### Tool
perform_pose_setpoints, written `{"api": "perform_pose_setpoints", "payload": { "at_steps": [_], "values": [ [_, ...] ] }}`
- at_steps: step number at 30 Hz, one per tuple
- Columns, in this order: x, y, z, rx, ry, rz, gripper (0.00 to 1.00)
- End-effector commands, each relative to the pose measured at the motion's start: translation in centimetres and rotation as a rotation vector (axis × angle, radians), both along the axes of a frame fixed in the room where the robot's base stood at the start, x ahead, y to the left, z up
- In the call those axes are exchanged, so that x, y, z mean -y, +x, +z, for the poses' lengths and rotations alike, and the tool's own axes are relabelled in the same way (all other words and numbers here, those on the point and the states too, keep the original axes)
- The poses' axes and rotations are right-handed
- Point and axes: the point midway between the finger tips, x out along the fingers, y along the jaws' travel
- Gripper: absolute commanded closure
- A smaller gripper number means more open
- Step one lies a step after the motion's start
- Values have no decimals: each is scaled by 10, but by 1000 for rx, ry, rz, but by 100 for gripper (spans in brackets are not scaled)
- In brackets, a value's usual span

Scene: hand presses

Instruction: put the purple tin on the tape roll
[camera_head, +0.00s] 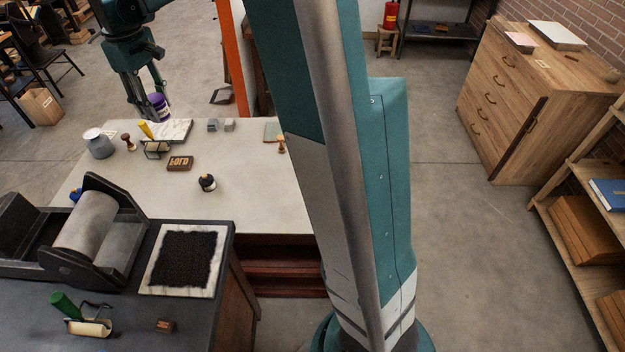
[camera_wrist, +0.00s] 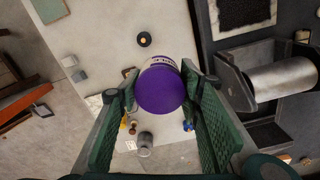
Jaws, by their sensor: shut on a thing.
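The purple tin (camera_head: 158,106) is held in my gripper (camera_head: 150,86), above the far part of the pale table in the head view. In the wrist view the purple tin (camera_wrist: 161,88) sits between the two green fingers of my gripper (camera_wrist: 160,92), which are shut on its sides. Its purple end faces the wrist camera and a pale label band shows at its edge. I cannot pick out the tape roll with certainty. A small dark round thing with an orange middle (camera_wrist: 144,39) stands apart from the tin; in the head view it looks like a small dark bottle (camera_head: 207,183).
On the pale table (camera_head: 250,205) stand a grey can (camera_head: 101,146), a yellow-handled roller (camera_head: 150,140), a wooden stamp (camera_head: 129,143), a lettered block (camera_head: 180,163) and grey blocks (camera_head: 221,125). A press (camera_head: 90,225) stands nearer. The tabletop's right middle is clear.

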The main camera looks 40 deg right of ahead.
Motion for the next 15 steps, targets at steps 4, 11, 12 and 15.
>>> {"api": "perform_pose_setpoints", "payload": {
  "at_steps": [4, 11, 12, 15],
  "values": [
    [43, -13, -1, 0, 0, -65, 80],
    [102, -37, -2, 0, 0, -164, 80],
    [112, -41, -2, 0, 0, -181, 80],
    [137, -54, -2, 0, 0, -223, 80]
  ]
}}
